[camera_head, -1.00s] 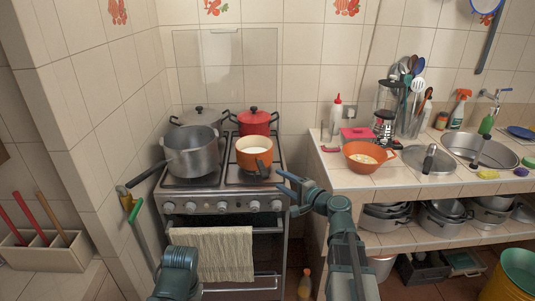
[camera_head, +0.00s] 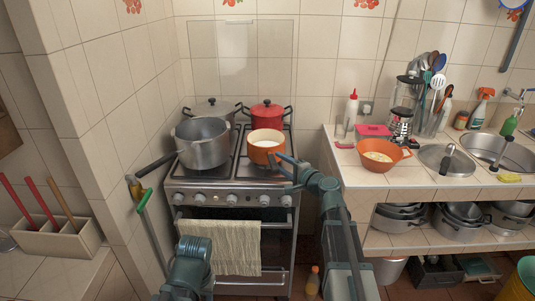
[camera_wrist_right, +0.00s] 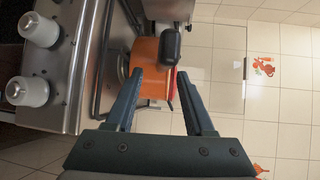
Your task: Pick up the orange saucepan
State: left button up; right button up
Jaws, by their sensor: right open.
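The orange saucepan (camera_head: 265,147) stands on the front right of the stove, with white contents inside. Its short dark handle points toward the front right. My right gripper (camera_head: 287,172) is open and empty, close by the handle at the stove's front edge. In the right wrist view, the orange saucepan (camera_wrist_right: 148,55) and its black handle (camera_wrist_right: 171,43) lie just beyond the two spread fingers (camera_wrist_right: 160,78). The handle is apart from both fingers, nearer the right one in that view. Part of my left arm shows at the bottom, but its gripper does not show.
A grey pot (camera_head: 203,146) with a long dark handle stands left of the saucepan. A red lidded pot (camera_head: 267,116) and a grey lidded pot (camera_head: 212,107) stand behind. Stove knobs (camera_head: 235,199) line the front. An orange bowl (camera_head: 384,153) sits on the right counter.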

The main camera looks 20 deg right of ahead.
aim_at(272, 156)
jog(key=x, duration=0.5)
jog(key=shift+w+a, duration=0.15)
jog(key=shift+r, duration=0.1)
grip_shut()
dwell(1.4)
